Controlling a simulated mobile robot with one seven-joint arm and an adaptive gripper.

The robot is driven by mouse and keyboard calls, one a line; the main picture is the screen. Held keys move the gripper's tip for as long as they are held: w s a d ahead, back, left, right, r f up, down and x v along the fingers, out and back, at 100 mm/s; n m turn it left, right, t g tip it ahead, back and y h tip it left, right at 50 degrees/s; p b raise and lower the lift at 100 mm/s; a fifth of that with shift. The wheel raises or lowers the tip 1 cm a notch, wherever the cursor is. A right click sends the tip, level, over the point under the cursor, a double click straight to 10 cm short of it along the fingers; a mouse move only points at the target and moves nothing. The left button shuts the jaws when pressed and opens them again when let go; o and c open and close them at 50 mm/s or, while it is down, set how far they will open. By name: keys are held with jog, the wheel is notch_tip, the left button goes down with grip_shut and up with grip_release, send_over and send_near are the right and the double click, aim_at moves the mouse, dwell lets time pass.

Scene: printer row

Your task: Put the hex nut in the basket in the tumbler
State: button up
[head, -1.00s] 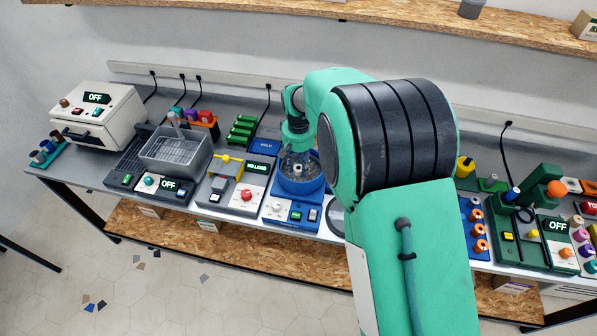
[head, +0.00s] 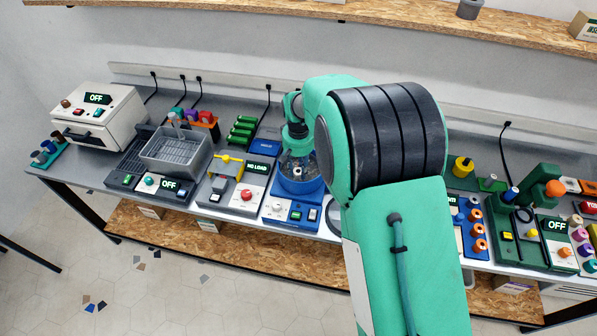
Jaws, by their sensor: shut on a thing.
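My gripper (head: 297,164) points down at the mouth of the blue tumbler (head: 301,187), with its fingertips at or just inside the rim. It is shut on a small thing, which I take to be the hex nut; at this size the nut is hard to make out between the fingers. The tumbler is a round blue bowl on a blue machine with a white dial panel. The grey basket (head: 176,157) sits on a dark machine reading OFF, to the left.
A scale-like unit reading NO LOAD (head: 257,168) with a yellow part stands between basket and tumbler. Green cylinders (head: 241,129) and a blue tray (head: 266,146) are behind. A white oven-like box (head: 99,117) stands far left. My arm hides the bench right of the tumbler.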

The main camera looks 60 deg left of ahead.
aim_at(298, 174)
jog(key=shift+s+d+f+b, duration=0.15)
jog(key=shift+d+f, duration=0.2)
jog(key=shift+f, duration=0.5)
jog(key=shift+s+d+f+b, duration=0.15)
jog(key=shift+d+f, duration=0.2)
jog(key=shift+f, duration=0.45)
jog(key=o, duration=0.7)
jog(key=shift+w+a+f, duration=0.1)
jog(key=shift+a+f, duration=0.2)
jog(key=shift+f, duration=0.05)
jog(key=shift+d+r, duration=0.15)
jog(key=shift+s, duration=0.2)
jog(key=shift+r, duration=0.1)
jog(key=shift+r+p, duration=0.35)
jog(key=shift+r, duration=0.15)
jog(key=r, duration=0.8)
jog(key=a+r, duration=0.1)
jog(key=r, duration=0.4)
jog(key=shift+w, duration=0.35)
